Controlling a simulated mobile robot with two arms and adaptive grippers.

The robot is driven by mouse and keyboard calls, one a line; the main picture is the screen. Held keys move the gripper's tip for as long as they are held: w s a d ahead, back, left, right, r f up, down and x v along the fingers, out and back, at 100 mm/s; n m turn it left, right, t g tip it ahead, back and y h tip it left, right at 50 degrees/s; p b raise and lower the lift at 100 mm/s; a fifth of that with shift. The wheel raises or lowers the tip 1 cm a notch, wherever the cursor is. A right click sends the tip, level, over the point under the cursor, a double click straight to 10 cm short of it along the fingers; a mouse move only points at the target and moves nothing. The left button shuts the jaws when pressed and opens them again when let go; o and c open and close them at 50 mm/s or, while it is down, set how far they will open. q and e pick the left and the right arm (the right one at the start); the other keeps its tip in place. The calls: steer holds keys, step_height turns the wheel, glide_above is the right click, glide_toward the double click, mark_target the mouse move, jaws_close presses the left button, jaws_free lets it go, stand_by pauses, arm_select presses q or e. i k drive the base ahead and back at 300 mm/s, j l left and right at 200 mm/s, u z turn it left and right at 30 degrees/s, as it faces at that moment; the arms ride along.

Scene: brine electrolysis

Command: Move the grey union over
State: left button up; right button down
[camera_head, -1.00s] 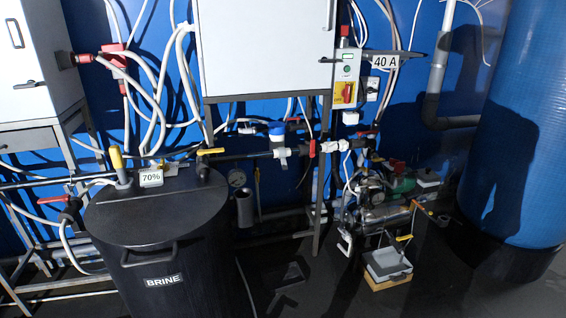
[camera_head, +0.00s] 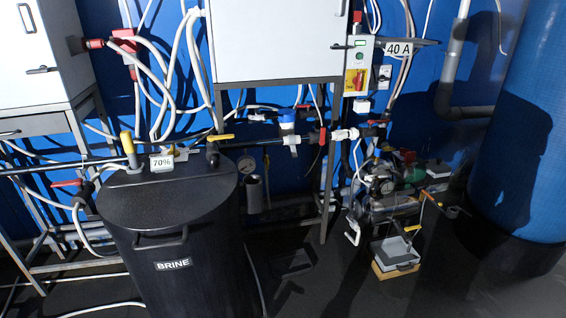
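A dark grey, open-topped cylinder (camera_head: 254,194) stands upright just right of the brine tank, below the pipe run. It may be the grey union, but I cannot tell for sure. The horizontal pipe run above it carries a white fitting with a blue cap (camera_head: 288,126), a red-handled part (camera_head: 322,137) and a white fitting (camera_head: 343,135). The fittings are too small to tell a separate grey union among them. Neither of my grippers shows in the head view.
A black brine tank (camera_head: 168,245) with a 70% sign (camera_head: 162,163) on its lid stands front left. A grey box on a wooden block (camera_head: 396,255) sits on the floor at right, below a pump (camera_head: 392,206). A large blue tank (camera_head: 525,150) stands far right. Front-centre floor looks mostly clear.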

mark_target(294, 151)
steer(key=i+l+u, duration=0.2)
steer(key=u, duration=0.2)
steer(key=i+l+u, duration=0.1)
steer(key=u, duration=0.35)
steer(key=i+l+u, duration=0.1)
steer(key=l+u, duration=0.3)
